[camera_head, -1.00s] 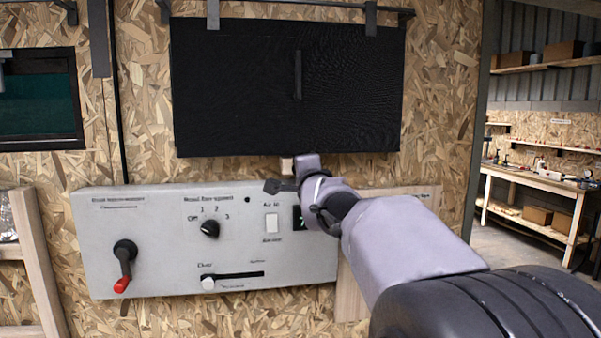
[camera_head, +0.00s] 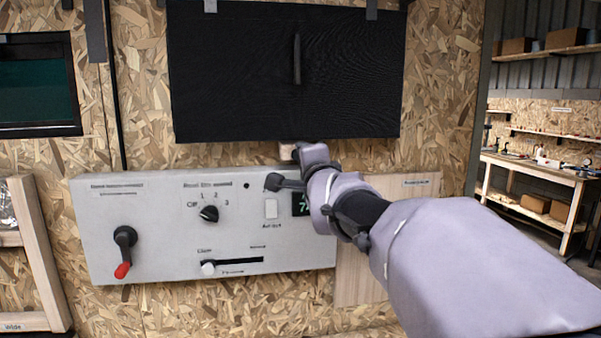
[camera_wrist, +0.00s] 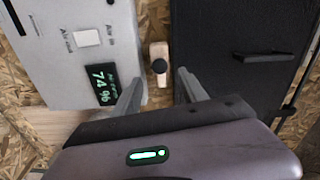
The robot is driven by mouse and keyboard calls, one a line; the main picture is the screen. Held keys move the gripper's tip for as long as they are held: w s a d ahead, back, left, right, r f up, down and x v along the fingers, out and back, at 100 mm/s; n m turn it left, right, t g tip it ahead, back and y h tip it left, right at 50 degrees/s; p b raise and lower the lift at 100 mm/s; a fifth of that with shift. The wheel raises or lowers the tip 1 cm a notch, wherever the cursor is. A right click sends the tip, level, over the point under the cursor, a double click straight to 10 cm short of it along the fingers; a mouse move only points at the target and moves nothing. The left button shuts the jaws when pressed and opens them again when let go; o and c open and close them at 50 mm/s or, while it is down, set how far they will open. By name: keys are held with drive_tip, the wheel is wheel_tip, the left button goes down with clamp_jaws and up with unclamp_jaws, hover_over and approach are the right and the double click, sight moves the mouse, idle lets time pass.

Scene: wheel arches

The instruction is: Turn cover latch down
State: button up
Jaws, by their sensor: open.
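The cover latch (camera_wrist: 153,84) is a small pale wooden block with a round dark knob (camera_wrist: 159,66) on it. In the wrist view its long side runs along the lower edge of the black cover (camera_wrist: 225,80). In the head view only a bit of the latch (camera_head: 286,152) shows, just under the cover (camera_head: 240,75), as my gripper hides the rest. My gripper (camera_wrist: 160,77) is open, with one finger on each side of the latch in the wrist view. In the head view the gripper (camera_head: 291,168) is in front of the wall. I cannot tell whether the fingers touch the latch.
A grey control panel (camera_head: 160,240) is close below the latch, with a red-tipped lever (camera_head: 123,252), a rotary knob (camera_head: 209,213), a slider (camera_head: 208,267), a white switch (camera_wrist: 87,38) and a lit display (camera_wrist: 102,85). A workbench (camera_head: 530,170) stands far right.

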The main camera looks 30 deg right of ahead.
drive_tip(key=v, duration=1.1)
drive_tip(key=shift+p, duration=0.35)
drive_tip(key=s+a+f+n+g+y+b, duration=0.1)
drive_tip(key=s+a+f+n+g, duration=0.3)
drive_tip(key=f, duration=0.6)
drive_tip(key=s+a+f+n+g+y+b, duration=0.1)
drive_tip(key=s+a+f+n+g+y, duration=0.2)
drive_tip(key=s+a+f+n, duration=0.3)
drive_tip(key=s+a+f+n+g+y+b, duration=0.2)
drive_tip(key=s+a+f, duration=0.6)
drive_tip(key=s+f, duration=0.4)
wheel_tip(320, 180, down, 4)
drive_tip(key=n+g+y, duration=0.1)
drive_tip(key=n+g, duration=0.1)
drive_tip(key=n, duration=0.1)
drive_tip(key=shift+s+g, duration=0.3)
drive_tip(key=shift+s, duration=0.05)
drive_tip(key=shift+d, duration=0.1)
